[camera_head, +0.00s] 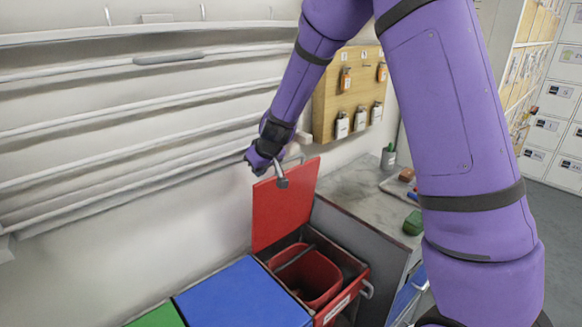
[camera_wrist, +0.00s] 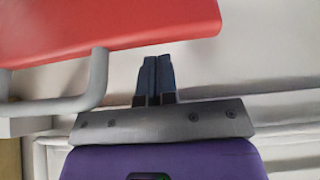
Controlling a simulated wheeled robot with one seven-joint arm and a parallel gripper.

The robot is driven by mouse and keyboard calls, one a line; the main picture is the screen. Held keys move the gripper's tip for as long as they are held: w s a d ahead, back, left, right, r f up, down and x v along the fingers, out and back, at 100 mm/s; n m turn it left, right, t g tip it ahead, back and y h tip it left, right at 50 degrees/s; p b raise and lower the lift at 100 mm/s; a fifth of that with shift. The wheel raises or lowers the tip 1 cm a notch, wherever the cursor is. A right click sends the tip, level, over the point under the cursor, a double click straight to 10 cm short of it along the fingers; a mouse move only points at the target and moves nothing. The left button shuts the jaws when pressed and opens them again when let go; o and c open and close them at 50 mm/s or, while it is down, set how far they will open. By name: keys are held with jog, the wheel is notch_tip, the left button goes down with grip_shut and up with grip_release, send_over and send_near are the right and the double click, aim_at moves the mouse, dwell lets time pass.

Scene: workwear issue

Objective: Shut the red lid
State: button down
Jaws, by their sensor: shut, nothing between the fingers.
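The red lid (camera_head: 284,205) stands raised, nearly upright, at the wall side of the red bin (camera_head: 342,307). The bin is open and a red inner bucket (camera_head: 310,280) shows inside it. My gripper (camera_head: 257,168) is at the top left of the lid, near its upper edge. In the wrist view the lid (camera_wrist: 110,25) fills the upper left, with a grey bent handle (camera_wrist: 92,88) below it. My gripper's dark fingers (camera_wrist: 154,78) are shut together with nothing between them, close to the lid's edge; I cannot tell whether they touch it.
A blue lid (camera_head: 243,295) and a green lid (camera_head: 158,317) lie shut to the left of the red bin. A grey counter (camera_head: 355,195) with a pen cup (camera_head: 388,158) and a green object (camera_head: 413,222) stands to the right. Rails (camera_head: 130,125) run along the wall behind.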

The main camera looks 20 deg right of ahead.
jog(key=f, duration=0.1)
jog(key=s+f, duration=0.1)
jog(key=shift+s+f+g, duration=0.2)
jog(key=shift+f+g, duration=0.1)
jog(key=shift+g, duration=0.1)
jog(key=shift+s+d+f, duration=0.5)
jog(key=shift+s+d, duration=1.05)
jog(key=shift+s, duration=2.95)
notch_tip(320, 180, up, 10)
jog(key=shift+r, duration=0.15)
jog(key=shift+w+d, duration=0.1)
jog(key=s+d+r+m, duration=0.1)
jog(key=s+r, duration=0.3)
jog(key=s, duration=0.5)
jog(key=s+d+r+m+h, duration=0.1)
jog(key=s+d+r, duration=0.2)
jog(key=s, duration=0.6)
jog(key=s+d+r+m, duration=0.1)
jog(key=s+d+r, duration=0.1)
jog(key=s+r, duration=0.4)
jog(key=s, duration=0.4)
jog(key=shift+r+m+h, duration=0.3)
jog(key=shift+r+h, duration=0.1)
